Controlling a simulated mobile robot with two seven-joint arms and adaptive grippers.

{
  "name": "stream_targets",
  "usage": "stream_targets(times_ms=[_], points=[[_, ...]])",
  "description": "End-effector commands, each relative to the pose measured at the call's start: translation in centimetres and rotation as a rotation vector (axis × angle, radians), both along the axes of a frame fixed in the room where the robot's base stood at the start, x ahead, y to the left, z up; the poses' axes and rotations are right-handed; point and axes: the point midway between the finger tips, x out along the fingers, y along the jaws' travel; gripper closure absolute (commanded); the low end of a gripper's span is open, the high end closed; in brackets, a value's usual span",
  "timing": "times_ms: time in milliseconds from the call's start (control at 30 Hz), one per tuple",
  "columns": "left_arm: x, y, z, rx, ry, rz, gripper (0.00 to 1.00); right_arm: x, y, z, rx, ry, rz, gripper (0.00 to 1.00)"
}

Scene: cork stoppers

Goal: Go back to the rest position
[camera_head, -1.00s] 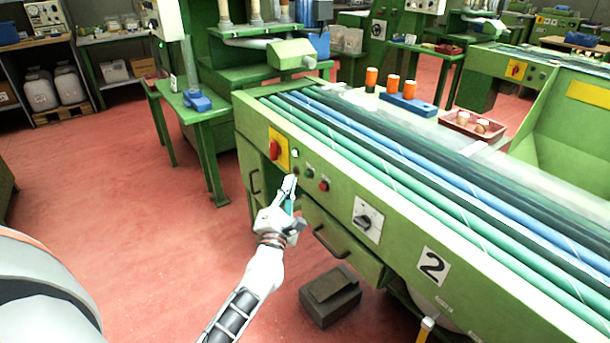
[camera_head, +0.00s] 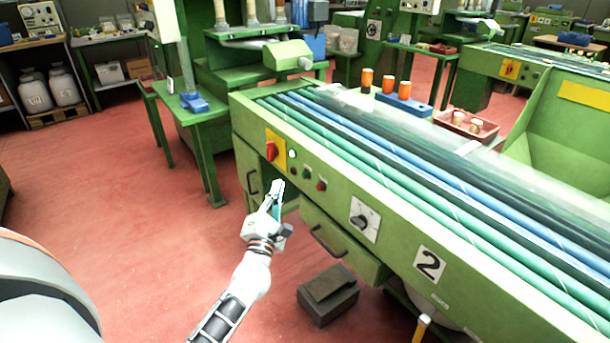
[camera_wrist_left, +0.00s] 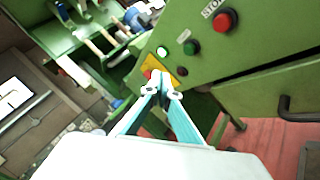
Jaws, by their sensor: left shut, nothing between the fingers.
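My left gripper (camera_head: 277,190) is shut and empty in front of the green machine (camera_head: 395,232). It stands a little below and left of the panel's green button (camera_head: 306,173) and red button (camera_head: 321,185). In the left wrist view the closed fingertips (camera_wrist_left: 160,80) overlap the yellow plate (camera_wrist_left: 178,70) in the picture. A lit button (camera_wrist_left: 162,51), the green button (camera_wrist_left: 190,47) and the red button (camera_wrist_left: 225,19) show beyond them. I see no contact with the panel. My right gripper is not in view.
A drawer with a handle (camera_head: 328,243) is right of the gripper. A dark block (camera_head: 328,295) lies on the floor below. A green table (camera_head: 190,113) stands at the back left. The red floor (camera_head: 120,220) to the left is clear.

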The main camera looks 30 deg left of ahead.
Motion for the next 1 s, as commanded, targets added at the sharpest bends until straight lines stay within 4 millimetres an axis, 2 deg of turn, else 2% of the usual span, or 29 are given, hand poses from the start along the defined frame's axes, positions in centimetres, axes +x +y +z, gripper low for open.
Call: stream_targets(times_ms=[300,367,467,567,600,667,800,900,1000], points=[[-0.2,-0.5,0.1,0.032,0.014,-0.008,1.00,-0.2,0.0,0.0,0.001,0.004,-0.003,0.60],[-0.7,-1.6,0.2,0.100,0.042,-0.026,1.00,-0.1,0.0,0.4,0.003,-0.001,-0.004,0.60],[-2.4,-4.9,0.1,0.316,0.130,-0.079,1.00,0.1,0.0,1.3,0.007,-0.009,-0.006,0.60],[-5.4,-9.5,-1.4,0.637,0.254,-0.163,1.00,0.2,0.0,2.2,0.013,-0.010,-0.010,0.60],[-6.9,-11.4,-2.3,0.778,0.304,-0.202,1.00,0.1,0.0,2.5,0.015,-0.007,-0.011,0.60],[-9.4,-14.0,-4.1,0.986,0.376,-0.263,1.00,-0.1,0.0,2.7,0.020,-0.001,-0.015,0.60],[-16.6,-18.9,-8.6,1.462,0.513,-0.418,1.00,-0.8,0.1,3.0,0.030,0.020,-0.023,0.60],[-22.0,-21.1,-11.5,1.766,0.573,-0.530,1.00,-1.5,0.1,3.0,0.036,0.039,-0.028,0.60],[-26.8,-22.3,-13.7,2.009,0.605,-0.629,1.00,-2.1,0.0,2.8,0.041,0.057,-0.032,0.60]])
